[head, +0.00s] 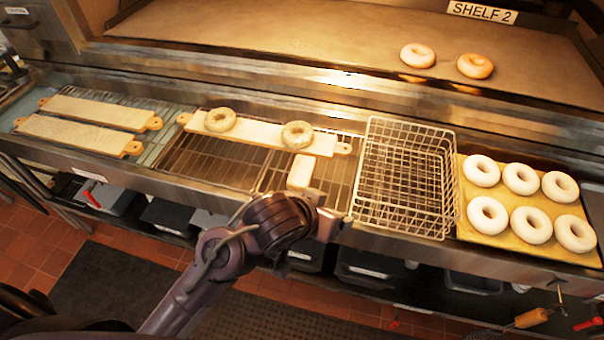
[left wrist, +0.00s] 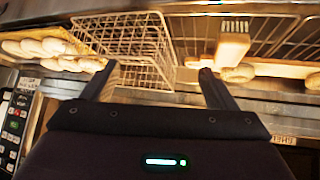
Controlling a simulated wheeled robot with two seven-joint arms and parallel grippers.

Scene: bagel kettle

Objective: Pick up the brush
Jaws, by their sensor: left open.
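The brush (head: 301,170) is a pale block on the wire rack, just in front of the board with two bagels. Its lower end is partly hidden by my arm in the head view. In the left wrist view the brush (left wrist: 233,42) shows pale at the top and wooden brown below, beyond the right-hand finger. My left gripper (head: 330,217) is at the counter's front edge, just right of and nearer than the brush. Its fingers (left wrist: 158,82) are apart with nothing held between them. My right gripper is not in view.
A wire basket (head: 370,190) stands right of the brush. Further right, a tray (head: 470,236) holds several white bagels. A board (head: 260,134) with two seeded bagels lies behind the brush. Two empty boards (head: 75,133) lie at left. Two bagels sit on the upper shelf (head: 290,40).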

